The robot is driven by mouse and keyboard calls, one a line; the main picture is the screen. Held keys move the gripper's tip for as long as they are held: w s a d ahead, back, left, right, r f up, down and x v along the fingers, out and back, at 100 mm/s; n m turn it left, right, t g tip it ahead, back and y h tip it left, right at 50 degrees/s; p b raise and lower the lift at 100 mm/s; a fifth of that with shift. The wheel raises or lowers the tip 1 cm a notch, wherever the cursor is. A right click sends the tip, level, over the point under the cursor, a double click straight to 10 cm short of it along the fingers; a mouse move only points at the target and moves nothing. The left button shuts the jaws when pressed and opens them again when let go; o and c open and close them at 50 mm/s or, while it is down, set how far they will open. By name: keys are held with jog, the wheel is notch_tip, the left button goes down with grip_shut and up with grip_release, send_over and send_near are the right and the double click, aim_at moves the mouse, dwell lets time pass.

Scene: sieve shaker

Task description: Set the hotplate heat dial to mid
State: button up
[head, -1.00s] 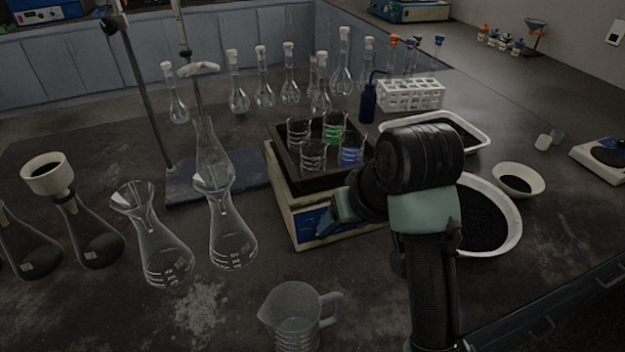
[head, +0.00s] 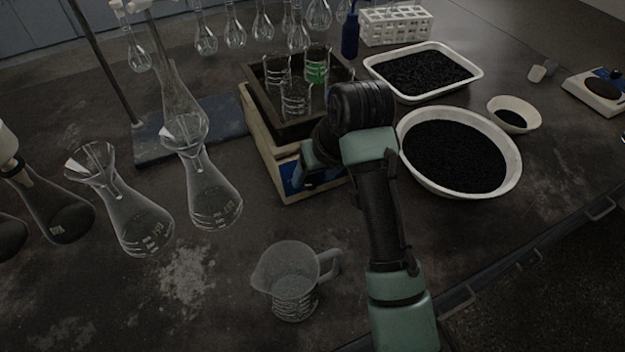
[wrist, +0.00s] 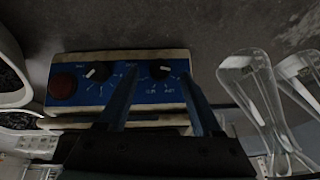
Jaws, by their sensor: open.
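The hotplate (head: 268,165) is a cream box with a dark tray of glass beakers on top. Its blue front panel (wrist: 130,92) fills the middle of the wrist view, with a red knob (wrist: 63,86) at left and two black dials with white pointers. One dial (wrist: 97,74) is left of my fingers. The other dial (wrist: 160,70) lies between my open fingertips (wrist: 160,74), with a finger to each side; I cannot tell whether they touch it. The panel's labels are too small to read surely. In the head view my gripper (head: 304,173) is at the panel and hides most of it.
A plastic jug (head: 292,282) stands in front of the hotplate. Glass flasks with funnels (head: 205,185) stand to the left. A round bowl (head: 455,150) and a rectangular tray (head: 425,72) of black granules lie to the right, close to my arm. The front middle bench is mostly clear.

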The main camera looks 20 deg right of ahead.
aim_at(310, 181)
jog(key=shift+x, duration=1.3)
grip_shut()
